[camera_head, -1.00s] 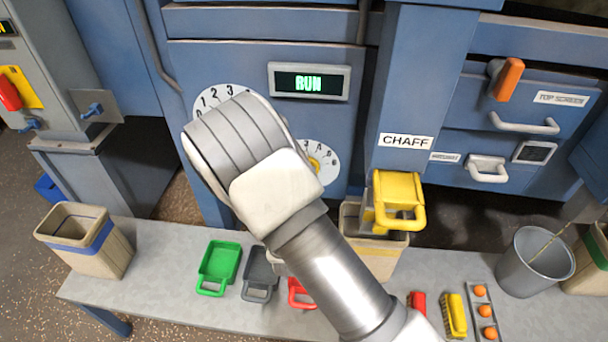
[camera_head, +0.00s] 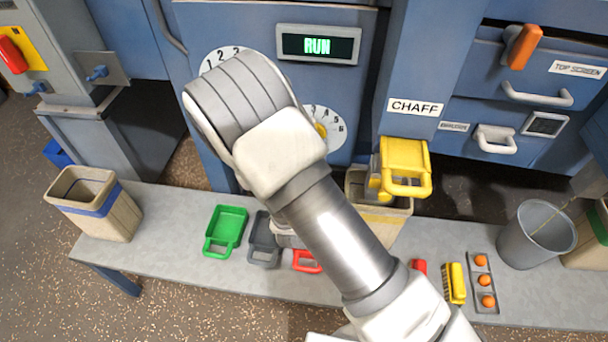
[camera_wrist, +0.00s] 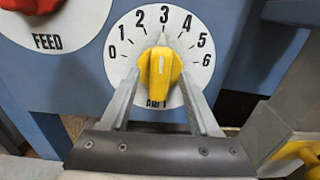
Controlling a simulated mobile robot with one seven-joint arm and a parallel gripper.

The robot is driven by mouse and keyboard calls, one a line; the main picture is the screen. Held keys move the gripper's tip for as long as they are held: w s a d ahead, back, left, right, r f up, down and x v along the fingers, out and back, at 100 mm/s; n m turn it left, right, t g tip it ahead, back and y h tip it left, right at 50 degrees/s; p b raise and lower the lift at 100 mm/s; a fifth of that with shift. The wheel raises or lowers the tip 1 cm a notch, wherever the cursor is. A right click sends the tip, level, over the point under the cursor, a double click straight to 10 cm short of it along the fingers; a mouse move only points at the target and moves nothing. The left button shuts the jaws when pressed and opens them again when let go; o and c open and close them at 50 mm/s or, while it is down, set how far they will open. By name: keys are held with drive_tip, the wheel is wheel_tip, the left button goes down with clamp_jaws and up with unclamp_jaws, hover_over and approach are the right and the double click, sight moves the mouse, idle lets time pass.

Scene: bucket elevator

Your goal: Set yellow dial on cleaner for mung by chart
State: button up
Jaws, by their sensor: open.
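The yellow dial (camera_wrist: 161,72) sits on a white round scale marked 0 to 6 in the wrist view. Its pointer is up, at about 3. A label below the knob is partly covered. My gripper (camera_wrist: 159,78) is open, with one finger on each side of the knob; contact cannot be told. In the head view only a sliver of the yellow dial (camera_head: 321,130) shows beside my arm, and my gripper is hidden behind it. The cleaner (camera_head: 400,60) is the blue machine, with a lit RUN display (camera_head: 318,46). No readable chart is in view.
A red knob (camera_wrist: 30,4) on a FEED scale is at the upper left of the wrist view. Below, a bench (camera_head: 170,245) holds bins, a green scoop (camera_head: 226,230) and a grey bucket (camera_head: 536,235). A yellow-handled part (camera_head: 405,165) stands under the CHAFF label.

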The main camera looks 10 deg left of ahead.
drive_tip(key=s+p, duration=0.1)
drive_tip(key=s, duration=1.4)
drive_tip(key=shift+s+d+p, duration=0.3)
drive_tip(key=shift+s+d, duration=0.05)
drive_tip(key=shift+d, duration=0.1)
